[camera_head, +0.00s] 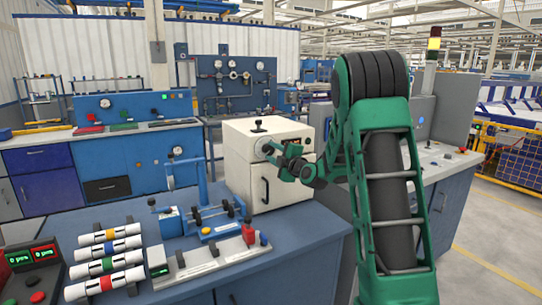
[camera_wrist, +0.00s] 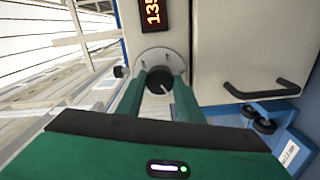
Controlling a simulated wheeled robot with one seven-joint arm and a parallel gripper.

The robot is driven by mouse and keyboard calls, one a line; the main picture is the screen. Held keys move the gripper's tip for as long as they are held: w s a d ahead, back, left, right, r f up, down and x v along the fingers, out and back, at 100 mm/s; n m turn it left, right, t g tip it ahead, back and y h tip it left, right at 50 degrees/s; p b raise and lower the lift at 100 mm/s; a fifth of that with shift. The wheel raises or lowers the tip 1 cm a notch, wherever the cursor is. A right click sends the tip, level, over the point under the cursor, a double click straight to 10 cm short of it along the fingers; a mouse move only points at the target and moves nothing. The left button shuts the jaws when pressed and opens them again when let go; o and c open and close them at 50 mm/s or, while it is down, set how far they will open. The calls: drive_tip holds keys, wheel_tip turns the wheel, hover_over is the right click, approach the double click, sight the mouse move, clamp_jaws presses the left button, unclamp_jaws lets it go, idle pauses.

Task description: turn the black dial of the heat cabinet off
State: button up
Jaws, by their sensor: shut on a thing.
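The heat cabinet (camera_head: 240,165) is a cream box on the blue bench, with a dark door handle. In the wrist view its front panel (camera_wrist: 215,50) fills the upper middle. The black dial (camera_wrist: 159,80) sits on a round pale plate (camera_wrist: 160,58) with marks. A red display (camera_wrist: 151,14) beside it shows digits starting 135. My gripper (camera_wrist: 160,88) has its two green fingers on either side of the dial and is shut on it. In the head view my gripper (camera_head: 272,150) is at the cabinet's upper front, and it hides the dial there.
A blue clamp fixture (camera_head: 200,210) stands on the bench left of the cabinet. Striped pipes (camera_head: 105,260) lie in a rack at the front left. The cabinet's door handle (camera_wrist: 262,90) juts out near my gripper. A grey console (camera_head: 450,160) stands to the right.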

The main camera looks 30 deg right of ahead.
drive_tip(key=shift+a+f, duration=0.15)
drive_tip(key=shift+f, duration=0.15)
drive_tip(key=o, duration=1.1)
drive_tip(key=shift+c, duration=0.2)
drive_tip(key=shift+r, duration=0.1)
drive_tip(key=shift+r, duration=0.1)
drive_tip(key=s, duration=1)
drive_tip(key=shift+s, duration=0.3)
